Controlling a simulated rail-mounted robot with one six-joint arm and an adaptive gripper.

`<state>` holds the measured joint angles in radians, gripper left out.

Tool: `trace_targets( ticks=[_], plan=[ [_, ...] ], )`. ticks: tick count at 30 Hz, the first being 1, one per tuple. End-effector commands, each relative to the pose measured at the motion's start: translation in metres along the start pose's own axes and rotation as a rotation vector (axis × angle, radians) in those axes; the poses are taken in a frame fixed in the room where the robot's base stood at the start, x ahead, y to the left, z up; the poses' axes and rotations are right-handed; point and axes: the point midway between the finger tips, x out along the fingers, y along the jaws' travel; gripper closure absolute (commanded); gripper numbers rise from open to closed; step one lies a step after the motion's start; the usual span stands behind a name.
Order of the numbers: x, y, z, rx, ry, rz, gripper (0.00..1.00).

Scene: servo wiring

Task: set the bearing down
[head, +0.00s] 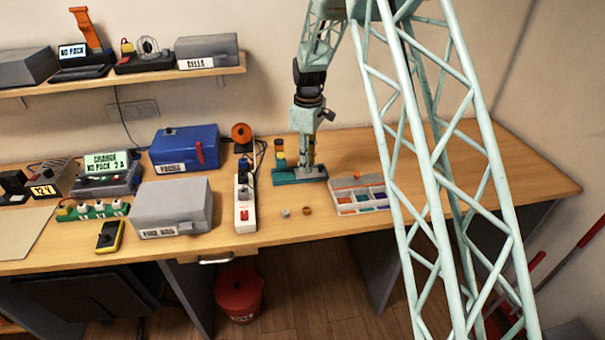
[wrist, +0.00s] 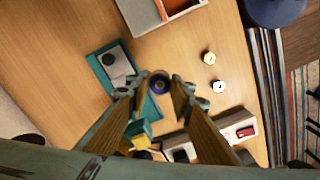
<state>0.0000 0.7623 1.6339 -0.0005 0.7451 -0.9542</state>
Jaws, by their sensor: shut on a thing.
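The bearing (wrist: 159,83) is a small dark ring with a purplish centre, held between the fingertips of my gripper (wrist: 160,86) in the wrist view. In the head view my gripper (head: 307,166) points down over the teal fixture (head: 290,180) at the back of the bench, and the bearing cannot be made out there. The fixture also shows in the wrist view (wrist: 101,72), with a grey plate (wrist: 117,65) on it. The bearing appears over or beside the fixture's right edge; I cannot tell whether it touches anything.
A brass piece (head: 307,210) and a grey piece (head: 285,212) lie loose on the bench (head: 330,235). A compartment tray (head: 345,210) stands right of the fixture. A power strip (head: 245,212) and a coloured stack (head: 280,152) are close on the left.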

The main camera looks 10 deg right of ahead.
Motion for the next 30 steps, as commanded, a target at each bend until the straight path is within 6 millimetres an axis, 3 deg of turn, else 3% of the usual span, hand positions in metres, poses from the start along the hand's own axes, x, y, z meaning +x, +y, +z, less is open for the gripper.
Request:
trace_targets(
  ticks=[30],
  plan=[
    [-0.021,0.068,-0.048,-0.916,0.0,0.001,0.91]
  ],
)
